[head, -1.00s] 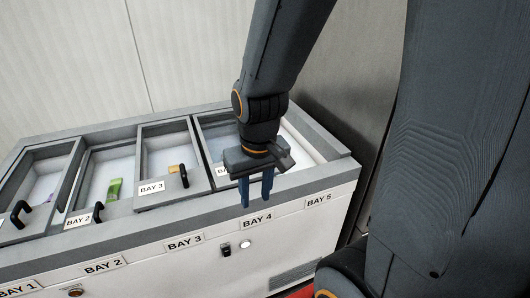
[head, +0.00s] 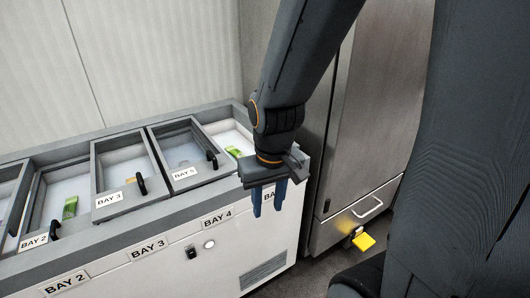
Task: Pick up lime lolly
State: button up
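Two green packets that could be lime lollies lie inside the white chest freezer (head: 150,255). One green packet (head: 70,208) is in the bay at the left, near the BAY 2 label. The other green packet (head: 235,151) is in the rightmost opening, just left of and beyond my gripper. I cannot read which one is lime. My gripper (head: 269,205) points down over the freezer's front right edge, its two blue fingers apart with nothing between them. My gripper hides part of the rightmost bay and its front label.
Sliding lids with black handles cover parts of the bays, including one lid (head: 150,196) marked BAY 3 and another (head: 204,176) marked BAY 5. A metal cabinet (head: 355,130) stands right of the freezer. A yellow object (head: 363,241) is low beside it.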

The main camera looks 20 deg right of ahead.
aim_at(236, 153)
jog(key=z, duration=0.2)
jog(key=i, duration=0.5)
jog(key=u, duration=0.45)
